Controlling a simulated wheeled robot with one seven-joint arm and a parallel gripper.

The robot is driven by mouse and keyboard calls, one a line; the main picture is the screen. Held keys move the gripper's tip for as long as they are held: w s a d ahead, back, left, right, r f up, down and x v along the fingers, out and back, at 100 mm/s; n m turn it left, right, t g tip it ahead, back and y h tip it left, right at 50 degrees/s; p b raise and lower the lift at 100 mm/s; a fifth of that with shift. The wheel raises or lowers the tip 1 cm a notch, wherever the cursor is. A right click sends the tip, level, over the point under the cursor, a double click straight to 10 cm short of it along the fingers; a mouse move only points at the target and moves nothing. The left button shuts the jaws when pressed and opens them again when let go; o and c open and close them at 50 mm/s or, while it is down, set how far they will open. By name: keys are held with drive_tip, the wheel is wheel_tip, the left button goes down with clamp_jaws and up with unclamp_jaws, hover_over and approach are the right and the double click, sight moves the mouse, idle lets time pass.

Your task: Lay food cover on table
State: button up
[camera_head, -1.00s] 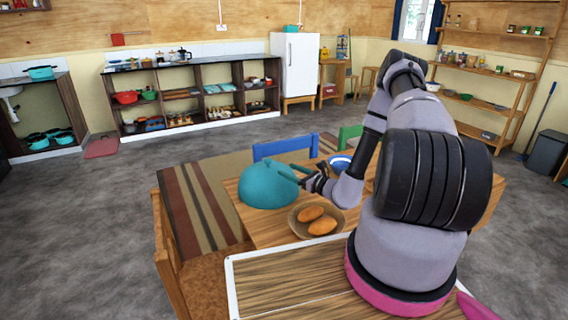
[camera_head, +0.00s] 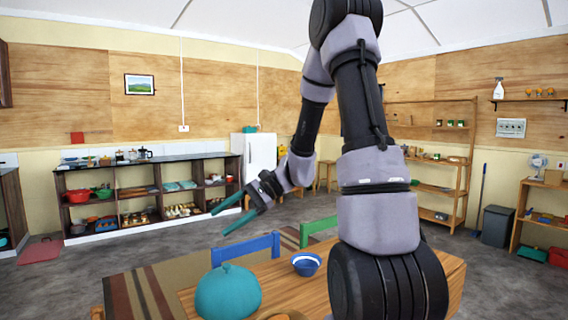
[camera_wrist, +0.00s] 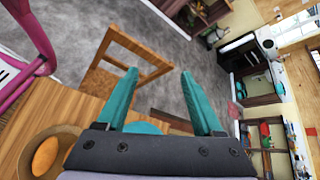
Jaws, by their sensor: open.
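The teal dome-shaped food cover (camera_head: 228,292) sits upright on the wooden table (camera_head: 290,283), near its left end. A small part of the cover (camera_wrist: 143,128) also shows in the wrist view, beyond the gripper's base. My gripper (camera_head: 229,216) has teal fingers spread apart. It is raised in the air above the table and above the cover, touching nothing. In the wrist view nothing lies between the open fingers (camera_wrist: 160,95).
A blue-and-white bowl (camera_head: 306,264) stands right of the cover. A bowl of bread (camera_wrist: 50,150) is close by, mostly cut off in the head view. Blue (camera_head: 245,249) and green (camera_head: 318,229) chairs stand behind the table; a wooden chair (camera_wrist: 120,70) stands at its end.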

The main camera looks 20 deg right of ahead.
drive_tip(key=s+d+r+n+t+h, duration=0.3)
drive_tip(key=s+d+r+h, duration=0.1)
drive_tip(key=s+r, duration=0.3)
drive_tip(key=s+d+r+n+t+h, duration=0.3)
drive_tip(key=s+d+r+h, duration=0.2)
drive_tip(key=s+r, duration=0.3)
drive_tip(key=shift+s+d+r+t+h, duration=0.25)
drive_tip(key=shift+r+t+h, duration=0.15)
drive_tip(key=shift+r+h, duration=0.15)
